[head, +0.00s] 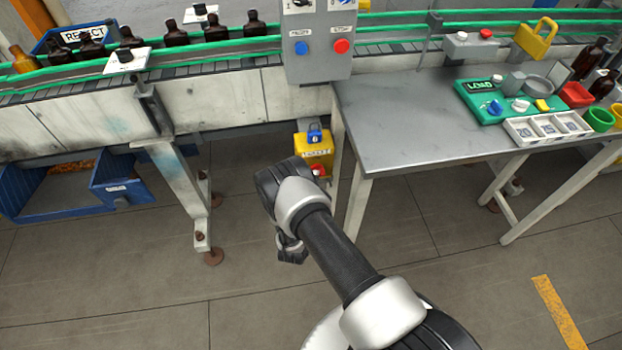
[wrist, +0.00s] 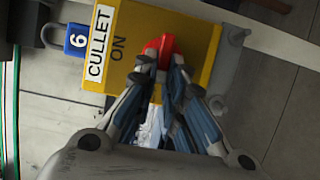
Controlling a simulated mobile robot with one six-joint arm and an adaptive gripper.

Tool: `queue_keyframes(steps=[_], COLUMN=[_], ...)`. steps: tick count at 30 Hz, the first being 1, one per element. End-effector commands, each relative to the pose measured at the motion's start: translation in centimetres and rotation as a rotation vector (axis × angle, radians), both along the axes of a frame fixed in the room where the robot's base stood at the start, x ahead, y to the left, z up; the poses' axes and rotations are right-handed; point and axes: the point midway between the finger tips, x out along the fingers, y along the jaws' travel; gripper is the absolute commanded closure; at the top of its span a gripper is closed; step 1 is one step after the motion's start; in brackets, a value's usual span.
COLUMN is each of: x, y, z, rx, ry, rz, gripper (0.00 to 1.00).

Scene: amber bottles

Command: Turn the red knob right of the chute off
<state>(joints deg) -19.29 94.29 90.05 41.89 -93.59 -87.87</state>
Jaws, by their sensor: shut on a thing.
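A yellow box (wrist: 190,36) labelled "CULLET" and "ON" fills the upper middle of the wrist view. Its red knob (wrist: 164,46) sits on the face beside the word "ON". My gripper (wrist: 163,66) is shut on the red knob, with a fingertip on each side; the fingers partly cover it. In the head view the yellow box (head: 314,148) hangs below the conveyor beside the table leg, with the red knob (head: 318,170) low on it. My wrist is just in front of it, and my fingertips are hidden there. I cannot make out a chute.
A grey control panel (head: 318,45) with blue and red buttons is above. The metal table (head: 420,125) stands close on the right. A blue bin (head: 125,190) lies at left.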

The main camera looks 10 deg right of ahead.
Motion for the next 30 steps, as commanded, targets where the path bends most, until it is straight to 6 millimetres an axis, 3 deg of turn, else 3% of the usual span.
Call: queue_keyframes(steps=[8, 9, 17, 26, 30], x=[-0.04, -0.03, -0.01, -0.05, -0.97], y=[-0.04, -0.04, -0.03, 0.02, 0.5], z=[-0.04, -0.04, -0.02, -0.01, -0.08], rx=[-0.002, -0.002, -0.001, -0.001, -0.002], ry=[0.002, 0.002, 0.001, 0.001, 0.004], rz=[0.0, -0.001, 0.0, 0.0, 0.003], gripper=[1.0, 0.87, 0.69, 0.69, 0.69])
